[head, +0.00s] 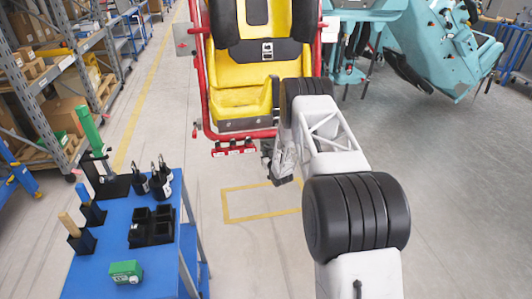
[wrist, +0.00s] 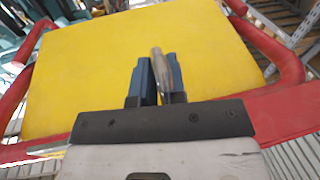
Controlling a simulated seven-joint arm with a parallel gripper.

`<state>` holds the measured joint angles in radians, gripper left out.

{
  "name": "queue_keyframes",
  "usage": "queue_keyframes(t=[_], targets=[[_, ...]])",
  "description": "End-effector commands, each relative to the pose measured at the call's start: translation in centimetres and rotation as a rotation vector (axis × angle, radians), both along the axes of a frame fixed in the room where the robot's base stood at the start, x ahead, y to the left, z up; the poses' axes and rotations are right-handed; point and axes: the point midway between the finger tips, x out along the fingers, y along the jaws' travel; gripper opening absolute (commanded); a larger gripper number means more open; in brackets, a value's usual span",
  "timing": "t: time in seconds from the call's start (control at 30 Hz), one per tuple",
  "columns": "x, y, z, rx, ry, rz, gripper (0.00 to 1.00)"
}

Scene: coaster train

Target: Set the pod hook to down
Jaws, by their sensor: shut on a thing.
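The pod is a yellow seat (head: 238,103) in a red tube frame, upright at the top middle of the head view. In the wrist view its yellow panel (wrist: 100,70) fills the background between red tubes. My gripper (wrist: 161,76) has two dark blue fingers closed around a short grey metal rod with a rounded end (wrist: 162,68), which looks like the pod hook's handle. In the head view my gripper (head: 270,160) is at the pod's lower right edge. My own wrist hides the hook there, so its up or down position cannot be told.
A blue cart (head: 105,270) with black holders, tools and a green box (head: 126,271) stands at the lower left. A red bar (head: 233,147) sticks out below the seat. Teal seats (head: 440,45) stand at the upper right. The floor (head: 240,240) in front is clear.

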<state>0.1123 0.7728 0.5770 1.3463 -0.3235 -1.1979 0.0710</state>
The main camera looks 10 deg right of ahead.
Motion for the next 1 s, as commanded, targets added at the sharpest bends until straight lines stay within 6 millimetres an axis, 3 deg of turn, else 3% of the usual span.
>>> queue_keyframes(t=[0.23,0.6,0.63,0.77,1.0], targets=[[-1.11,-0.09,-0.70,0.000,0.124,-0.001,0.00],[-1.29,-0.10,-0.92,-0.001,0.143,-0.002,0.00],[-1.30,-0.10,-0.93,-0.001,0.143,-0.002,0.14],[-1.30,-0.05,-0.95,0.000,0.144,-0.001,0.34],[-1.08,-0.03,-0.58,-0.001,0.137,-0.001,0.36]])
